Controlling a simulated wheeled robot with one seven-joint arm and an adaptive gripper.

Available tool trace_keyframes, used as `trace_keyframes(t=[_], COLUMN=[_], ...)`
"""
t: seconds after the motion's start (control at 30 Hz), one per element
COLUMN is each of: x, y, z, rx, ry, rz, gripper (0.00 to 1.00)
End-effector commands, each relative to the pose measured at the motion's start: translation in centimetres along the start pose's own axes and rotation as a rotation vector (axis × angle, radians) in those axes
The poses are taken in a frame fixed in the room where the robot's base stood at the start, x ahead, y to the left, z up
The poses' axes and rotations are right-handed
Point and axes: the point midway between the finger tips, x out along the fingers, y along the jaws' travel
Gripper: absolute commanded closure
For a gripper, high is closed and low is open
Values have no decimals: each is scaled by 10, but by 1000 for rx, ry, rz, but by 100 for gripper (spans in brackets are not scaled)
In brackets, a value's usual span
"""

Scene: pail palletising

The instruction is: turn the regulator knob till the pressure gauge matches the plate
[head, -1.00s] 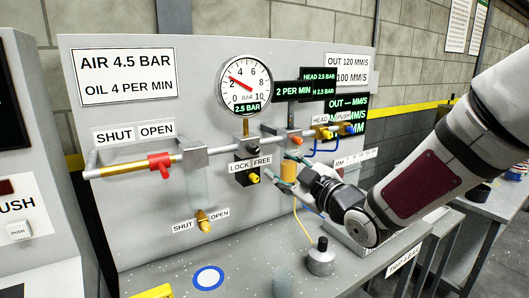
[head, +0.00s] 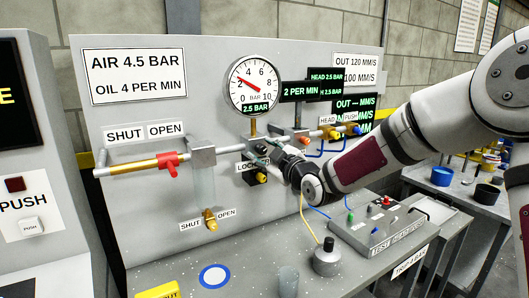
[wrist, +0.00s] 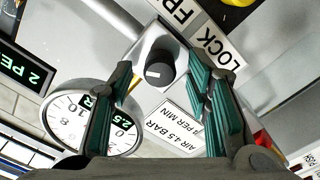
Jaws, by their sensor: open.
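The dark round regulator knob (wrist: 158,70) with a light pointer mark sits between my open fingertips in the wrist view, with a gap on each side. In the head view my gripper (head: 264,148) is at the panel below the gauge and hides the knob. The pressure gauge (head: 255,85) has a red needle between 2 and 4, and its green readout (head: 257,109) says 2.5 BAR. The plate (head: 134,76) reads AIR 4.5 BAR, OIL 4 PER MIN. Gauge (wrist: 85,118) and plate (wrist: 175,130) also show in the wrist view.
A yellow knob (head: 261,178) is just below my gripper, by the partly hidden LOCK/FREE label. A red valve handle (head: 168,164) is on the pipe to the left.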

Motion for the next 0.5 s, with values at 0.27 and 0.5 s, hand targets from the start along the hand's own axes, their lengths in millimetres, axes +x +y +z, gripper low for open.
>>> trace_keyframes(t=[0.27,0.5], x=[0,0], y=[0,0], z=[0,0], rx=[0,0], ry=[0,0], rz=[0,0], gripper=[76,100])
